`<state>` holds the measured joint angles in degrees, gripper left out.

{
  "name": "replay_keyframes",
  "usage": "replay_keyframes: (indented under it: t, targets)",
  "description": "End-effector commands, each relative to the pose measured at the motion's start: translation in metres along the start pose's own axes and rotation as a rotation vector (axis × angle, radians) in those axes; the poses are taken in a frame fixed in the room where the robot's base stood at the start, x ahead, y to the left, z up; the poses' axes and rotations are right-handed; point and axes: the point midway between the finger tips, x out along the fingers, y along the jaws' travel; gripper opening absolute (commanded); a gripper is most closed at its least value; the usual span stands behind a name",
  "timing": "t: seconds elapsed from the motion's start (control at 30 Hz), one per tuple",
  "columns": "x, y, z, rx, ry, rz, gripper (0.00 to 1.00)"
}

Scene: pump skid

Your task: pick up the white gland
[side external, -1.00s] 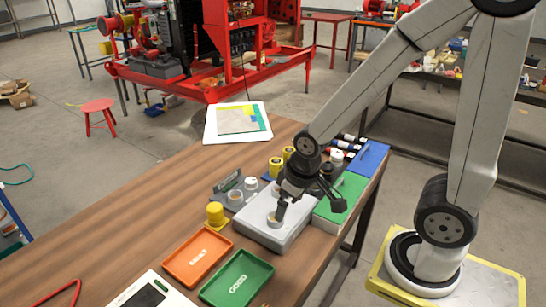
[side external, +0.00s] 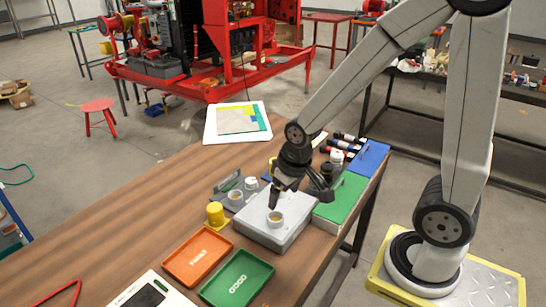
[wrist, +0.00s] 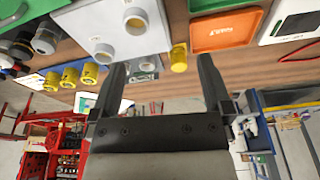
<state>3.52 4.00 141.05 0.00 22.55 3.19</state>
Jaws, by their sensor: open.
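A white gland (side external: 275,218), a short ring with a yellowish inside, stands upright on the grey box. In the wrist view a white gland (wrist: 135,22) shows at the top, beyond my fingertips and left of the middle between them. My gripper (side external: 297,192) is above the box, its fingers apart and a little above the gland. In the wrist view my gripper (wrist: 160,72) is open, with nothing held between the fingers.
The grey box (side external: 262,236) stands on the wooden table. A yellow cup (side external: 216,214), an orange tray (side external: 197,258) and a green tray (side external: 237,279) lie to its left and front. A green bin (side external: 342,199) and a blue bin (side external: 372,158) are to its right.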

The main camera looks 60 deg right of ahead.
Motion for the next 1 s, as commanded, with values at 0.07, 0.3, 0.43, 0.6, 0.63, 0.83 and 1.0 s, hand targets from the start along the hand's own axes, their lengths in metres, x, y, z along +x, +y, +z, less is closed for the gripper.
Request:
replay_keyframes:
  t: [0.07,0.3,0.43,0.6,0.63,0.83,1.0]
  targets:
    - [0.003,0.013,-0.018,0.074,-0.009,0.010,1.00]
    - [0.016,0.067,-0.072,0.344,-0.041,0.042,1.00]
    - [0.024,0.104,-0.097,0.496,-0.057,0.059,1.00]
    - [0.036,0.159,-0.120,0.695,-0.078,0.083,1.00]
    - [0.038,0.169,-0.123,0.729,-0.079,0.086,1.00]
    - [0.054,0.239,-0.135,0.963,-0.102,0.113,1.00]
    - [0.067,0.302,-0.133,1.163,-0.117,0.135,1.00]
